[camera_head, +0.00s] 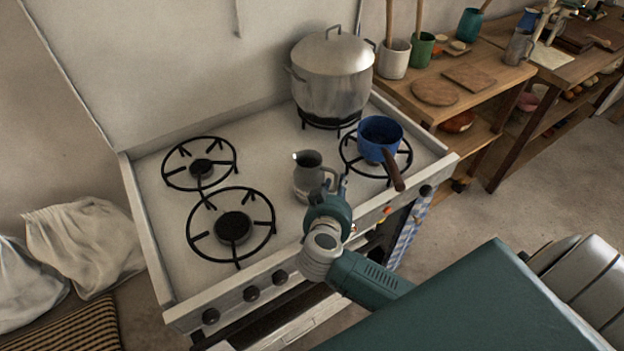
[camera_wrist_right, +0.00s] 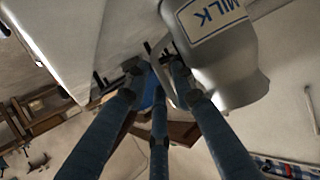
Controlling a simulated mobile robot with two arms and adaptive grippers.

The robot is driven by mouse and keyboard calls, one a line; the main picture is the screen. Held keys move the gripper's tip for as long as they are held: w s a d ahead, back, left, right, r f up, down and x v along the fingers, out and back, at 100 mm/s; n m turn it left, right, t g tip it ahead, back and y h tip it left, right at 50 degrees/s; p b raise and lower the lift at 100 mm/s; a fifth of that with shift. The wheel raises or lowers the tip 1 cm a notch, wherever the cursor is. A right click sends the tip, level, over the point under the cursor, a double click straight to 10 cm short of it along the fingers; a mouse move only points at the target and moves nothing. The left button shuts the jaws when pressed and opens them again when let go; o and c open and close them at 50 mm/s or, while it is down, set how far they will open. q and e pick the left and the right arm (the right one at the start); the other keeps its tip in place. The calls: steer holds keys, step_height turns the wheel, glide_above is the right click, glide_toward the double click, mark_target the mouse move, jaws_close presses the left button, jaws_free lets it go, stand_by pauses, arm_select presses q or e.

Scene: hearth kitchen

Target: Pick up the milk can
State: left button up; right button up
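The grey metal milk can (camera_head: 308,178) stands upright on the stove top, between the burners, its handle facing right. In the right wrist view the milk can (camera_wrist_right: 222,50) is upside down at the top, with part of its MILK label showing. My right gripper (camera_head: 341,188) is at the handle side of the can. In the wrist view its fingers (camera_wrist_right: 155,72) reach around the handle, with a gap between the tips; firm contact is not visible. My left gripper is not in view.
A blue saucepan (camera_head: 378,139) with a brown handle (camera_head: 394,172) sits on the burner just right of the can. A large lidded pot (camera_head: 333,75) stands behind. The left burners (camera_head: 233,226) are empty. A wooden side table (camera_head: 478,99) with utensil pots is at right.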

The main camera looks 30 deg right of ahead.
jaws_close()
steer(key=shift+r, duration=0.1)
steer(key=shift+r, duration=0.15)
